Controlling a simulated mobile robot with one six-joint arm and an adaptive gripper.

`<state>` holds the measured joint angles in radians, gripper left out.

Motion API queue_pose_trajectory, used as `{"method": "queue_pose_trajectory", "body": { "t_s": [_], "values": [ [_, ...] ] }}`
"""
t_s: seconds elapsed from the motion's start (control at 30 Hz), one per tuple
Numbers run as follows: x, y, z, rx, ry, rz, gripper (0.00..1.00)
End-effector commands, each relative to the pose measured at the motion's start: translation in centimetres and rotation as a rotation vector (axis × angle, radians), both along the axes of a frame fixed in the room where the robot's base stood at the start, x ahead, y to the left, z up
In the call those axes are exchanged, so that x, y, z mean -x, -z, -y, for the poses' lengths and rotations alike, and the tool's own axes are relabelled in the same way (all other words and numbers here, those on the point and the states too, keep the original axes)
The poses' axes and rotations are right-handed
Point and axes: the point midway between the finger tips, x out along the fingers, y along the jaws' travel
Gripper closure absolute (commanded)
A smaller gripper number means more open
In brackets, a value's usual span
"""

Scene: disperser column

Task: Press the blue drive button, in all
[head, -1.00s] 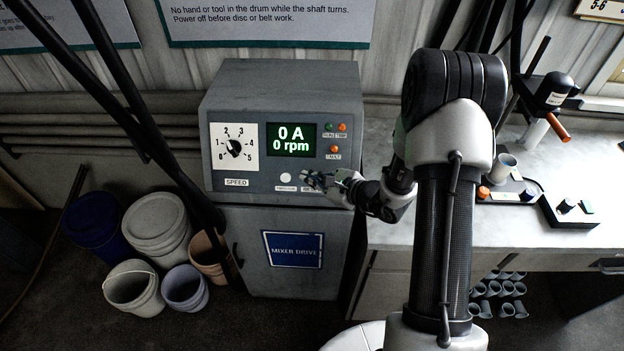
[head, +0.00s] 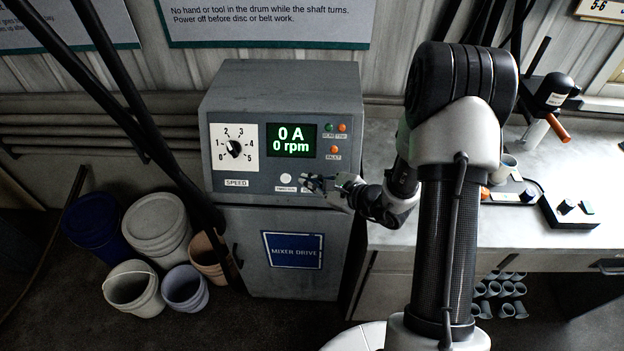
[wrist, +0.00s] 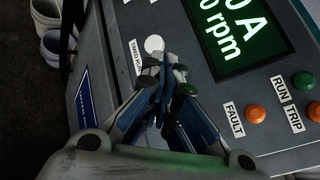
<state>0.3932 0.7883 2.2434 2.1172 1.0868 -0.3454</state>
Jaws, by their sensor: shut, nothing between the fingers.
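The mixer drive cabinet (head: 225,150) stands at the centre of the head view. Its green display (head: 291,140) reads 0 A and 0 rpm. My gripper (head: 306,180) is shut and empty at the lower part of the panel, just right of a round white button (head: 286,178). I cannot make out a blue button; my fingers hide part of the button row. Whether the fingertips touch the panel cannot be told.
The speed dial (head: 234,148) is left of the display. Indicator lamps, including the orange fault lamp (wrist: 255,114), are on its right. A bench (head: 430,230) with a small control box (head: 568,213) stands right of the cabinet. Several buckets (head: 155,222) are on the floor at left.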

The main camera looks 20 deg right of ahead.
Motion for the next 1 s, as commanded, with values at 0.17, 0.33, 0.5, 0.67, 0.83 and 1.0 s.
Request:
{"method": "queue_pose_trajectory", "body": {
  "t_s": [0.17,0.33,0.5,0.67,0.83,1.0],
  "values": [
    [1.5,-1.0,-0.5,-0.001,0.0,-0.001,1.0],
    [2.9,-1.8,-0.9,0.0,0.0,0.0,1.0],
    [3.7,-2.3,-1.2,0.0,0.0,0.0,1.0],
    [3.7,-2.3,-1.2,0.0,0.0,0.0,1.0],
    [3.7,-2.3,-1.2,0.0,0.0,0.0,1.0],
    [3.7,-2.3,-1.2,0.0,0.0,0.0,1.0]
  ]
}}
